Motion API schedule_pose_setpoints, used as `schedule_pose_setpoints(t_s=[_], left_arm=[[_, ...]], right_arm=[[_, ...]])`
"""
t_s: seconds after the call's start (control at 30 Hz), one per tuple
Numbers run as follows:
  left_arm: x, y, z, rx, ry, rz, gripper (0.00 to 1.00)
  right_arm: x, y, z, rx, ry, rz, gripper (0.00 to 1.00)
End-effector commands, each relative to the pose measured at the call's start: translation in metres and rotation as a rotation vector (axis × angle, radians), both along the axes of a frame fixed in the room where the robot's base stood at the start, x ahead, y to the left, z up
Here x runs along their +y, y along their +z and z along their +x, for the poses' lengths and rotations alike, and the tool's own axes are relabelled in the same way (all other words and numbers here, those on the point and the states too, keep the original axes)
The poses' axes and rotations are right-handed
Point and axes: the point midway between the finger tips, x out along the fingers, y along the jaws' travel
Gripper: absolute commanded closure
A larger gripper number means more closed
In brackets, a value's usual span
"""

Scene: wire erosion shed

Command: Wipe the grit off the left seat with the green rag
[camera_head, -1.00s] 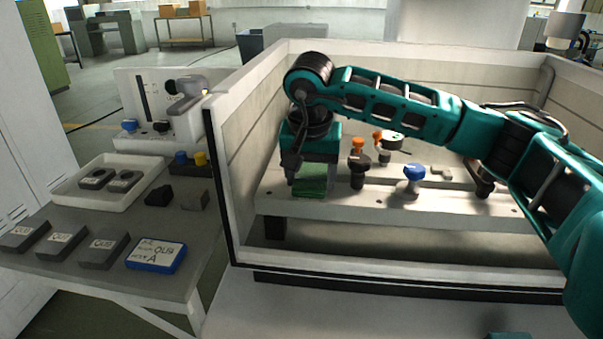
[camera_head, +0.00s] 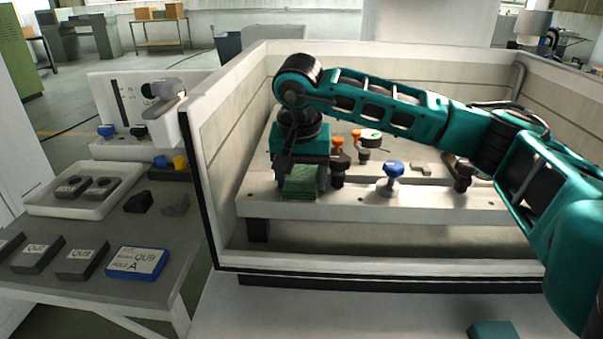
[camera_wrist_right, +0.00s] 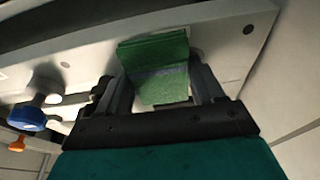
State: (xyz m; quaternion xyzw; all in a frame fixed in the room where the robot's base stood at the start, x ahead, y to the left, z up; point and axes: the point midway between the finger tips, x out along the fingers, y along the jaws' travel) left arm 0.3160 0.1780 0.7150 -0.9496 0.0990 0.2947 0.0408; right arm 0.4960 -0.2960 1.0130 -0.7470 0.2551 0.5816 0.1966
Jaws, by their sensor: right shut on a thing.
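My right gripper (camera_head: 300,183) points down over the left part of the pale work plate (camera_head: 360,207) inside the open tank. It is shut on the green rag (camera_head: 301,180), a folded pad, close to the plate's front edge. The right wrist view shows the rag (camera_wrist_right: 157,66) between the two dark fingers, over the pale plate (camera_wrist_right: 218,42). I cannot tell whether the rag touches the plate. The left seat and any grit are not made out; the rag and gripper cover that part of the plate. My left gripper is not in view.
An orange-topped clamp (camera_head: 338,152) stands just right of my gripper, and a blue-knobbed clamp (camera_head: 392,178) further right. The tank's front wall (camera_head: 390,270) and left wall (camera_head: 225,130) enclose the plate. A side table (camera_head: 110,222) with blocks and a tray stands left.

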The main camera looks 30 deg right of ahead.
Motion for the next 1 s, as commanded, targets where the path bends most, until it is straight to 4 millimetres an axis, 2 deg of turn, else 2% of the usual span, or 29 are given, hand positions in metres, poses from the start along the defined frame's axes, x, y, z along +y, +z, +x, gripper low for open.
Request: schedule_pose_setpoints(t_s=[0.37, 0.7, 1.0], left_arm=[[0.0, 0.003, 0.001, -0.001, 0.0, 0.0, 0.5], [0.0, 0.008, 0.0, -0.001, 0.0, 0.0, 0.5], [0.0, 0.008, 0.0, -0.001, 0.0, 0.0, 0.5]], right_arm=[[0.017, -0.002, 0.012, 0.002, 0.006, -0.001, 0.57], [0.041, -0.001, 0.029, 0.0, 0.009, 0.002, 0.57], [0.045, -0.001, 0.032, -0.003, 0.008, 0.002, 0.57]])
